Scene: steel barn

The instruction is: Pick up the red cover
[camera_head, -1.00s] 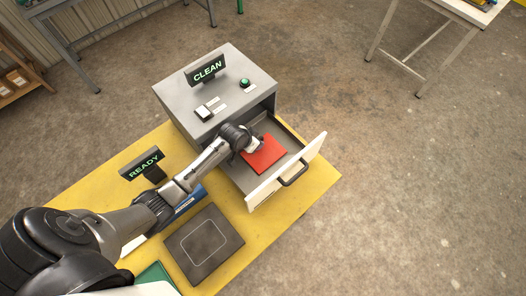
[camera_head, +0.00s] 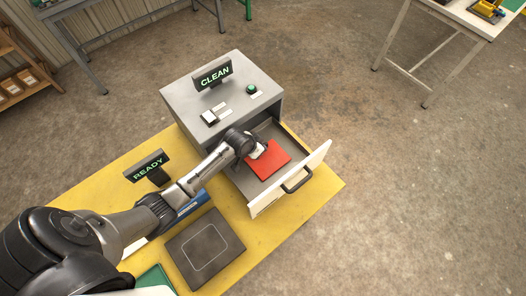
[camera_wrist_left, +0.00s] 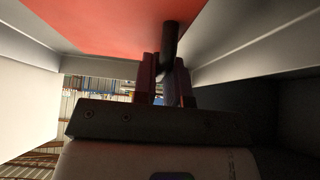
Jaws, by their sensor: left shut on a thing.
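The red cover (camera_head: 269,161) is a flat red panel in the open drawer of the grey cabinet. In the left wrist view the red cover (camera_wrist_left: 105,22) fills the upper middle, with a dark handle (camera_wrist_left: 169,42) on it. My left gripper (camera_head: 259,151) is at the cover's left edge in the head view. In the wrist view my left gripper (camera_wrist_left: 165,78) is shut on the cover's dark handle. I cannot tell whether the cover is clear of the drawer floor. My right gripper is not in view.
The drawer front (camera_head: 294,178) with its black handle sticks out over the yellow table (camera_head: 318,197). The grey cabinet (camera_head: 242,92) carries a CLEAN sign (camera_head: 216,74). A READY sign (camera_head: 147,166) and a dark square plate (camera_head: 206,247) are nearer me.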

